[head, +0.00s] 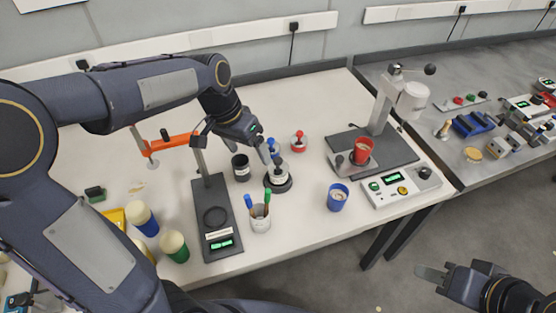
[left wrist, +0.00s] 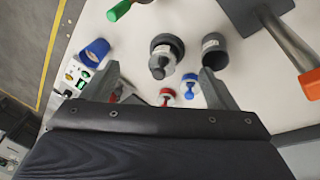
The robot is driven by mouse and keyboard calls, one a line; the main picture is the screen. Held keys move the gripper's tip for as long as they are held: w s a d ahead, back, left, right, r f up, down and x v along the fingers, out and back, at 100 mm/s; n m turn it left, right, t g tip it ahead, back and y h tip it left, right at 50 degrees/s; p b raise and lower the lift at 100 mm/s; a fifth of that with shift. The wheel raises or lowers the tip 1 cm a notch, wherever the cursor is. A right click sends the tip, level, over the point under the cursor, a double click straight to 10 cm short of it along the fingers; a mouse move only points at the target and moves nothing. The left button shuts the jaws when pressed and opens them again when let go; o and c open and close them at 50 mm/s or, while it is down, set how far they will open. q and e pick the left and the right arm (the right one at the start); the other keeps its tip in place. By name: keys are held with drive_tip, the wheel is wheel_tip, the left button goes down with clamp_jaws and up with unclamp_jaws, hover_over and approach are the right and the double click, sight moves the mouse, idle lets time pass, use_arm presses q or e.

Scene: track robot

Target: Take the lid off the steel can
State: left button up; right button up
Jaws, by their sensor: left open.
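A labelled can with a dark lid and knob, which I take to be the steel can (head: 279,180), stands on a round black base near the middle of the table. In the left wrist view its dark lid (left wrist: 160,62) shows from above, seated on the can. My left gripper (head: 266,154) is open and empty just above and behind the can in the head view. In the left wrist view its fingers (left wrist: 160,74) are spread either side of the can's knob, and contact cannot be made out. My right gripper (head: 434,281) is open and empty, low at the lower right, off the table.
A dark open can (head: 240,172) stands just left of the steel can. A blue-knobbed piece (left wrist: 190,86) and a red-knobbed piece (head: 299,143) are close behind. An orange-armed stand (head: 203,165) is left.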

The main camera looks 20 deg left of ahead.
sight(278, 159)
use_arm(q)
drive_tip(key=w+d+f+m+y, duration=0.1)
drive_tip(key=w, duration=0.2)
drive_tip(key=w+d+f+m+y, duration=0.1)
drive_tip(key=w+d+f, duration=0.1)
drive_tip(key=w+d+f+m+g+p, duration=0.1)
drive_tip(key=w+d, duration=0.1)
drive_tip(key=w, duration=0.1)
drive_tip(key=shift+w+d+f+y, duration=0.2)
drive_tip(key=shift+w+d+y, duration=0.05)
drive_tip(key=shift+w+y, duration=0.15)
drive_tip(key=shift+f, duration=0.35)
drive_tip(key=f, duration=0.2)
drive_tip(key=f+p, duration=0.1)
drive_tip(key=f, duration=0.3)
drive_tip(key=shift+s+a+f, duration=0.15)
drive_tip(key=shift+s+a, duration=0.1)
drive_tip(key=shift+f+p, duration=0.3)
drive_tip(key=shift+f, duration=0.2)
drive_tip(key=c, duration=1)
drive_tip(key=shift+r, duration=0.1)
drive_tip(key=shift+c, duration=0.3)
